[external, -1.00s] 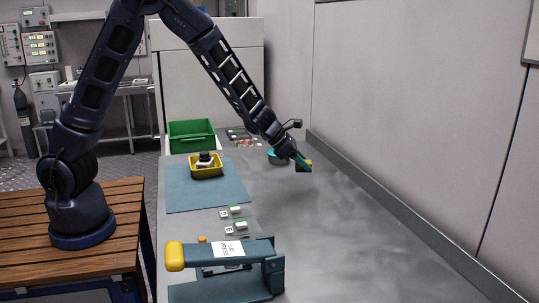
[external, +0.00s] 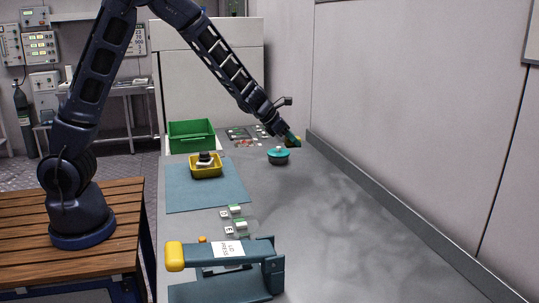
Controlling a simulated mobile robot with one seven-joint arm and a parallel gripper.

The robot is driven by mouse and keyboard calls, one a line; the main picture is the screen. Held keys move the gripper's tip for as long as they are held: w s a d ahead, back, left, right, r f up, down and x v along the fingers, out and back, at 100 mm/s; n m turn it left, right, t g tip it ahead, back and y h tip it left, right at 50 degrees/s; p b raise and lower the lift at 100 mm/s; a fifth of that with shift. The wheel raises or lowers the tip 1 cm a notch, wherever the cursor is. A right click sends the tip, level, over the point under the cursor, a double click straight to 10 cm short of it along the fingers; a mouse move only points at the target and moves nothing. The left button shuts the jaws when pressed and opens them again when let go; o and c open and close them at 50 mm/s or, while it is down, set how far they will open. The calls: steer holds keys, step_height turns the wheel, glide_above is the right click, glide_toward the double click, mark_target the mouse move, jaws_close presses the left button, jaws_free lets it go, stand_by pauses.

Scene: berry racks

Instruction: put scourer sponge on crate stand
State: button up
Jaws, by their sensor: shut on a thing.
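My gripper (external: 291,138) is at the far right of the bench, above and slightly beyond a teal round pot. It is shut on a small yellow and dark piece, which looks like the scourer sponge (external: 298,141); the fingers partly hide it. A green crate (external: 192,142) stands at the back left of the bench, well to the left of my gripper. I cannot clearly tell a separate crate stand under or beside it.
The teal pot (external: 279,156) stands below my gripper. A yellow tray (external: 206,172) holding dark and white items sits on a blue mat (external: 185,197). Small parts lie at the back. A lid press (external: 228,253) stands in front. The right bench is clear.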

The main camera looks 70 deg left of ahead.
steer(key=s+a+n+y, duration=0.2)
steer(key=s+a+n, duration=0.1)
steer(key=a, duration=0.9)
steer(key=s+a+n+y, duration=0.2)
steer(key=s+a, duration=0.1)
steer(key=a, duration=0.8)
steer(key=s+a+n+g+y, duration=0.1)
steer(key=s+a+n+y, duration=0.15)
steer(key=s+a, duration=0.65)
steer(key=s+a+n+g+y, duration=0.1)
steer(key=s+a+n+g, duration=0.3)
steer(key=a, duration=0.9)
steer(key=shift+s+a+f+m+t, duration=0.15)
steer(key=shift+f+t, duration=0.25)
steer(key=shift+f, duration=2.75)
steer(key=shift+s+f+m+t, duration=0.2)
steer(key=shift+f+m+t, duration=0.15)
steer(key=shift+f, duration=2.85)
steer(key=shift+s+a+f+m+t, duration=0.15)
steer(key=shift+f+t, duration=0.3)
steer(key=shift+f, duration=2.7)
steer(key=shift+d+f, duration=0.15)
steer(key=shift+f, duration=0.3)
steer(key=o, duration=1.1)
steer(key=shift+r, duration=0.1)
